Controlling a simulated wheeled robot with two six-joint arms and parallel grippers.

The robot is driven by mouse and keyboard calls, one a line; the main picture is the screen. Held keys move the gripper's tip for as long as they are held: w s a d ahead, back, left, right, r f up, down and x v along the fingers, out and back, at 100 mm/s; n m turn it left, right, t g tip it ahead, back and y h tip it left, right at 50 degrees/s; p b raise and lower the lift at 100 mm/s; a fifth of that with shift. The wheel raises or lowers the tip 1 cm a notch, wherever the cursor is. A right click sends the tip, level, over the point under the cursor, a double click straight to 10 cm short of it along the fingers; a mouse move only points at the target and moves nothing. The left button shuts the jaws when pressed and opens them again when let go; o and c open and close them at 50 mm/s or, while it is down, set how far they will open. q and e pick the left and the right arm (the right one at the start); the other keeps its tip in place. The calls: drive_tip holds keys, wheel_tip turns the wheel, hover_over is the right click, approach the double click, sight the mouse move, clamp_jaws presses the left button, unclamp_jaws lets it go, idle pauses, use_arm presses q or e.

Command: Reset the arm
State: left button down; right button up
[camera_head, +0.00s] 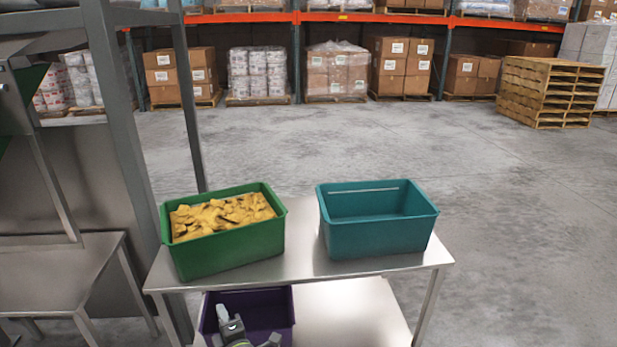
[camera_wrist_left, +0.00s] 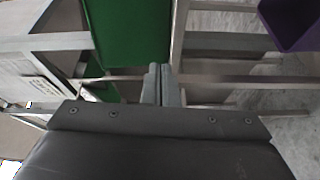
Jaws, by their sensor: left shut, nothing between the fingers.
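My left gripper (camera_head: 223,314) shows at the bottom of the head view, in front of the purple bin on the lower shelf. In the left wrist view its two grey fingers (camera_wrist_left: 163,84) are together with nothing between them. The gripper is apart from the bins on the table. Most of my left arm is out of the head view. My right gripper is in neither view.
A green bin (camera_head: 233,244) of yellow pieces (camera_head: 218,215) and an empty-looking teal bin (camera_head: 378,236) stand on a steel table (camera_head: 300,262). A purple bin (camera_head: 258,307) sits below. Steel posts (camera_head: 125,120) stand left. Open floor (camera_head: 530,240) lies right.

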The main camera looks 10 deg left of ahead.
use_arm(q)
drive_tip(key=s+f+m+g+h+p, duration=0.15)
drive_tip(key=s+f+m+h, duration=0.35)
drive_tip(key=s+f+m, duration=0.55)
drive_tip(key=s+f+m+g+h+p, duration=0.1)
drive_tip(key=s+f+m+g+h, duration=0.25)
drive_tip(key=s+f+m, duration=0.7)
drive_tip(key=s+a+f+m+g, duration=0.1)
drive_tip(key=s+f, duration=0.4)
drive_tip(key=s, duration=0.5)
drive_tip(key=s+a+f+m+g+p, duration=0.1)
drive_tip(key=s+f+g, duration=0.3)
drive_tip(key=s, duration=0.7)
drive_tip(key=s+a+f+g+h, duration=0.1)
drive_tip(key=s+a+f+g, duration=0.1)
drive_tip(key=s+f, duration=0.4)
drive_tip(key=s+g, duration=0.1)
drive_tip(key=s, duration=0.3)
drive_tip(key=shift+s+f+m, duration=0.25)
drive_tip(key=shift+f+m, duration=0.1)
drive_tip(key=shift+m, duration=0.05)
